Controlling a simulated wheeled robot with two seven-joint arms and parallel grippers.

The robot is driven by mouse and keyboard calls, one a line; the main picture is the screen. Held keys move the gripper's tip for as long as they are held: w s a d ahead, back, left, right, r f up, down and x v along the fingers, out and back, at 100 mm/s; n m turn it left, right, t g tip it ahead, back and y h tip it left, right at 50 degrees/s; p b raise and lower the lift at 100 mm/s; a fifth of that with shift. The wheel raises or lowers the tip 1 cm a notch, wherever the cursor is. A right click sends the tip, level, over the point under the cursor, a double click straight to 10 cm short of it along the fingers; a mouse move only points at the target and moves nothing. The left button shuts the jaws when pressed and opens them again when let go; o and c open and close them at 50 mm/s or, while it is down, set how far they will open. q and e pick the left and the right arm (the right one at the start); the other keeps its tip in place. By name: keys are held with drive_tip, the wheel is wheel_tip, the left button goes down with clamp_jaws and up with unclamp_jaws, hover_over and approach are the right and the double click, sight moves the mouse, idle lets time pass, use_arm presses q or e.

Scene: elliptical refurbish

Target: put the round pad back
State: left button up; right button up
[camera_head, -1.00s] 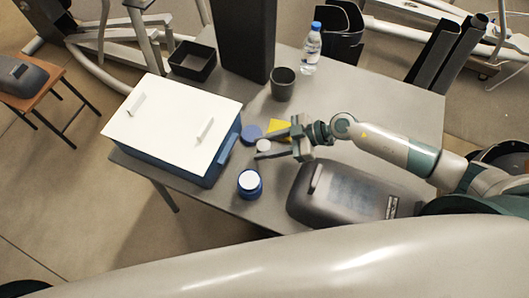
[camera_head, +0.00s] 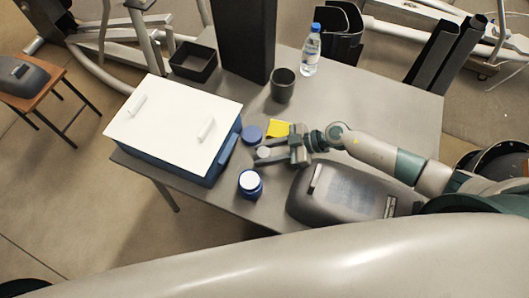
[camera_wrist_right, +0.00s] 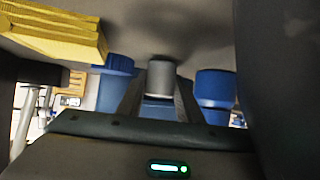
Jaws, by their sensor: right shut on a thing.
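A small pale round piece, which I take as the round pad (camera_head: 264,151), sits between the fingertips of my right gripper (camera_head: 265,155), low over the grey table. In the right wrist view it is a short grey cylinder (camera_wrist_right: 161,76) between the two fingers, and the gripper is shut on it. I cannot tell whether it touches the table. A blue jar with a white top (camera_head: 250,183) stands nearer, apart from the fingers. My left gripper is not in view.
A yellow block (camera_head: 278,129) lies beside the gripper. A blue box with a white lid (camera_head: 170,125) stands to the left. A dark cup (camera_head: 283,85), water bottle (camera_head: 311,50) and black tray (camera_head: 193,62) are farther back. A grey casing (camera_head: 350,192) lies at front right.

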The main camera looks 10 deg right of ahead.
drive_tip(key=shift+s+f, duration=0.25)
drive_tip(key=shift+f, duration=0.25)
drive_tip(key=shift+s+f, duration=0.25)
drive_tip(key=shift+f, duration=0.2)
drive_tip(key=o, duration=1)
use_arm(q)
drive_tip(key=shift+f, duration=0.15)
use_arm(e)
drive_tip(key=shift+f, duration=0.1)
use_arm(q)
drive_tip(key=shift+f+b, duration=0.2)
drive_tip(key=shift+b, duration=0.15)
use_arm(e)
drive_tip(key=shift+w+d+b, duration=0.1)
drive_tip(key=shift+w+b, duration=0.05)
drive_tip(key=shift+b, duration=0.65)
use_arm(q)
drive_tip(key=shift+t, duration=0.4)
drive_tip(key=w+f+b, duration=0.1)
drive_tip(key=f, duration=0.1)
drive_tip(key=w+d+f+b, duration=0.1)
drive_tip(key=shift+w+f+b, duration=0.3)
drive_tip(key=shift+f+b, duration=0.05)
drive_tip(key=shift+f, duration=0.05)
use_arm(e)
drive_tip(key=r+v, duration=0.1)
drive_tip(key=v, duration=1.7)
drive_tip(key=shift+w+a+r, duration=0.3)
drive_tip(key=shift+w+a, duration=0.05)
drive_tip(key=shift+w, duration=0.05)
